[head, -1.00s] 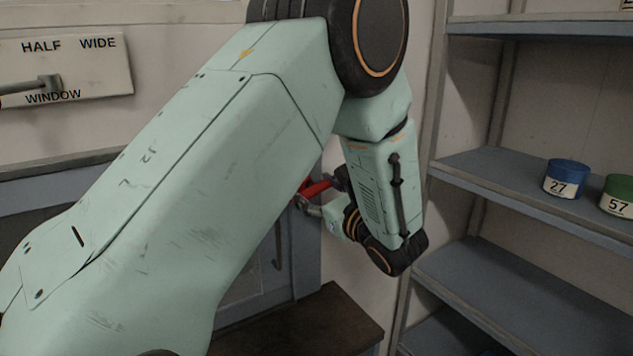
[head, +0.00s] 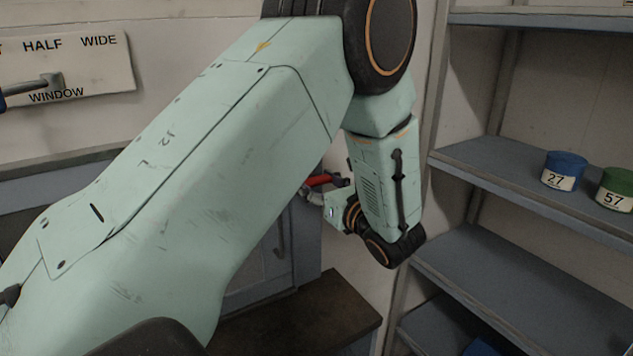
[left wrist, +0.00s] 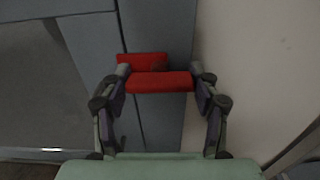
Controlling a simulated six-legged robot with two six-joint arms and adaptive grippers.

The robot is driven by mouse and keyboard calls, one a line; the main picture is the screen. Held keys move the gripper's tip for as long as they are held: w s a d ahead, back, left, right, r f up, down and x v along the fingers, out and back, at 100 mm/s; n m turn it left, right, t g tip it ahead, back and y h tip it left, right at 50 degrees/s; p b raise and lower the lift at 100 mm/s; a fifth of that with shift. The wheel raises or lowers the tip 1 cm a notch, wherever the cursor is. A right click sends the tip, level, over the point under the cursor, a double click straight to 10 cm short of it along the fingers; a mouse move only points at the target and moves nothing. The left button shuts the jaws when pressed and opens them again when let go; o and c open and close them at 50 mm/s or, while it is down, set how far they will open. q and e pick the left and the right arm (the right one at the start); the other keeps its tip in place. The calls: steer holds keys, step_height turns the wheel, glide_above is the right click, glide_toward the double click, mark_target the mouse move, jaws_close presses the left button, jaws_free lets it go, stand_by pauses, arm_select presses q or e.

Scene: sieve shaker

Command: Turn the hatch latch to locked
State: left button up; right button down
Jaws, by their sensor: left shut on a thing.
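The red hatch latch (head: 324,180) shows in the head view just right of my forearm, on the edge of a blue-grey hatch frame. In the left wrist view the latch (left wrist: 160,82) is a red bar lying crosswise between my fingers, with a second red piece behind it. My left gripper (left wrist: 159,77) is shut on the latch bar, one finger at each end. In the head view the left gripper (head: 328,192) is partly hidden by my own arm. Much of the hatch (head: 258,255) is hidden behind the arm. My right gripper is not in view.
A blue-grey shelf unit (head: 500,165) stands at the right, with a blue tub (head: 564,172) marked 27 and a green tub (head: 614,189) marked 57. A dark brown bench top (head: 315,318) lies below the hatch. A WINDOW lever plate (head: 105,68) is on the left wall.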

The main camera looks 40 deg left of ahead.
mark_target(321, 183)
arm_select(q)
steer(key=shift+r, duration=0.15)
steer(key=o, duration=1.2)
steer(key=shift+d, duration=0.15)
steer(key=shift+c, duration=0.2)
steer(key=v, duration=0.6)
steer(key=shift+r, duration=0.1)
steer(key=shift+s+d, duration=0.2)
steer(key=shift+d, duration=0.4)
